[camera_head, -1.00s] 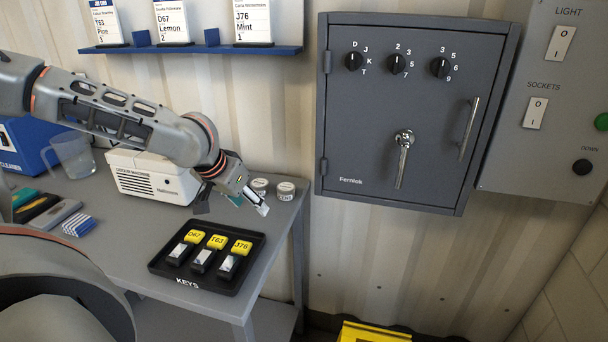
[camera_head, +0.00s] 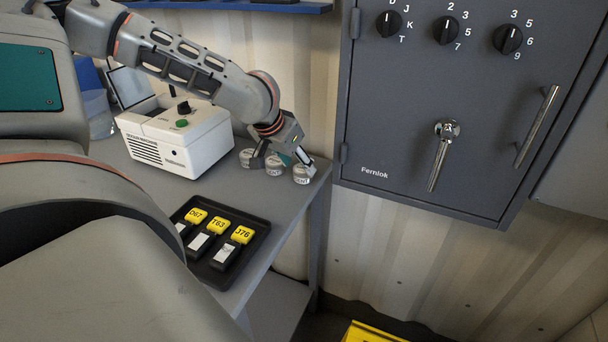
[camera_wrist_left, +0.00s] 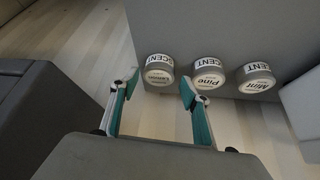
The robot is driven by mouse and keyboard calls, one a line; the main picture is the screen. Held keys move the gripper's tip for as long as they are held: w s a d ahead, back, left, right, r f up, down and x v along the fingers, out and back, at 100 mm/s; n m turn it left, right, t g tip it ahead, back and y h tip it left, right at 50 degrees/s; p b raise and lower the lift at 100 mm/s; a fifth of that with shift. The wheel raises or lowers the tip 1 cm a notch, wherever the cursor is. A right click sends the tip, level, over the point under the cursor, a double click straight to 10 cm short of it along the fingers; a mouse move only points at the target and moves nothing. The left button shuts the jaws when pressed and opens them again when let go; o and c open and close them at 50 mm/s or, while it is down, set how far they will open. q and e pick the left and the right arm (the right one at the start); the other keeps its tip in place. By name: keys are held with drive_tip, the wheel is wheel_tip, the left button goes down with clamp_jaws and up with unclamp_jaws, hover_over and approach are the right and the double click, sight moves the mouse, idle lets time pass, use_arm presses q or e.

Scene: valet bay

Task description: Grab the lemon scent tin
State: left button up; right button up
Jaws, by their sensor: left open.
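The lemon scent tin (camera_wrist_left: 159,72) is a small round tin with a white label reading "SCENT". In the left wrist view it stands just beyond the fingertips of my left gripper (camera_wrist_left: 160,86), roughly between them. The pine tin (camera_wrist_left: 208,75) is just right of the right finger. The mint tin (camera_wrist_left: 255,78) is farther right. In the head view the lemon tin (camera_head: 301,175) is the rightmost of the row, near the table edge. My left gripper (camera_head: 286,160) is open above the tins, its near finger close to the lemon tin. Contact cannot be told.
A white odour machine (camera_head: 175,140) stands left of the tins. A black key tray (camera_head: 245,262) with yellow-tagged keys lies at the table's front. The grey table (camera_head: 270,205) is bare between tray and tins. A grey Fernlok cabinet (camera_head: 400,120) hangs at the right.

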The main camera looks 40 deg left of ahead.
sight(302, 169)
use_arm(q)
drive_tip(key=shift+b+x, duration=0.35)
drive_tip(key=shift+x, duration=1.55)
drive_tip(key=c, duration=0.9)
drive_tip(key=shift+r, duration=0.1)
